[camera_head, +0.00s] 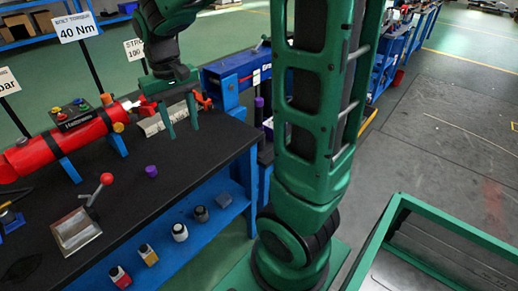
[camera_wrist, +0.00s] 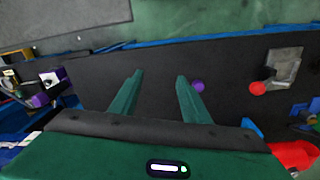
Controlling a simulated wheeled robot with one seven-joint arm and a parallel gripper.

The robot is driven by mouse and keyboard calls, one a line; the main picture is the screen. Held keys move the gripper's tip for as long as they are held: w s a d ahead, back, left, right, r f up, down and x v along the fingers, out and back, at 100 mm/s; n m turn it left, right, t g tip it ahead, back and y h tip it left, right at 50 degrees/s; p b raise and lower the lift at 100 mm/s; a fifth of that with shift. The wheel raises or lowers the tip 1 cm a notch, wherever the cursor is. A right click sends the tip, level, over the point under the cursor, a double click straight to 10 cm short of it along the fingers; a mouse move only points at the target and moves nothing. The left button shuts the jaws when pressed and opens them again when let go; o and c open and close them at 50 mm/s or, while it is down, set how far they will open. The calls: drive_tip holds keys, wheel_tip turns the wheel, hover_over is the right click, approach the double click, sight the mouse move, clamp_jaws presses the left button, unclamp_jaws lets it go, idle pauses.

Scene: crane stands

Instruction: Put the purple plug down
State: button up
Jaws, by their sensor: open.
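The purple plug (camera_head: 151,171) rests on the black table top (camera_head: 185,178), near the middle of the bench. My green gripper (camera_head: 182,133) is open and empty above the table, behind and to the right of the plug in the head view. In the wrist view the plug (camera_wrist: 198,86) shows just right of the right finger, outside the gap between the open fingers (camera_wrist: 160,76). The gripper appears apart from the plug.
A red cylinder (camera_head: 62,145) lies along the table's back left. A red-knobbed lever on a metal plate (camera_head: 76,230) stands at the front left. Several small containers (camera_head: 180,232) stand on the blue lower shelf. Table space around the plug is clear.

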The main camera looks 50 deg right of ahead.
drive_tip(key=s+d+f+m, duration=0.1)
drive_tip(key=s+d, duration=0.3)
drive_tip(key=s, duration=0.7)
drive_tip(key=s+d+f+m, duration=0.1)
drive_tip(key=s+d, duration=0.3)
drive_tip(key=s, duration=0.7)
drive_tip(key=shift+s+m+y, duration=0.3)
drive_tip(key=shift+m, duration=0.3)
drive_tip(key=shift+w+d+f, duration=0.1)
drive_tip(key=shift+f, duration=0.05)
drive_tip(key=shift+w+f, duration=0.2)
drive_tip(key=shift+w, duration=0.3)
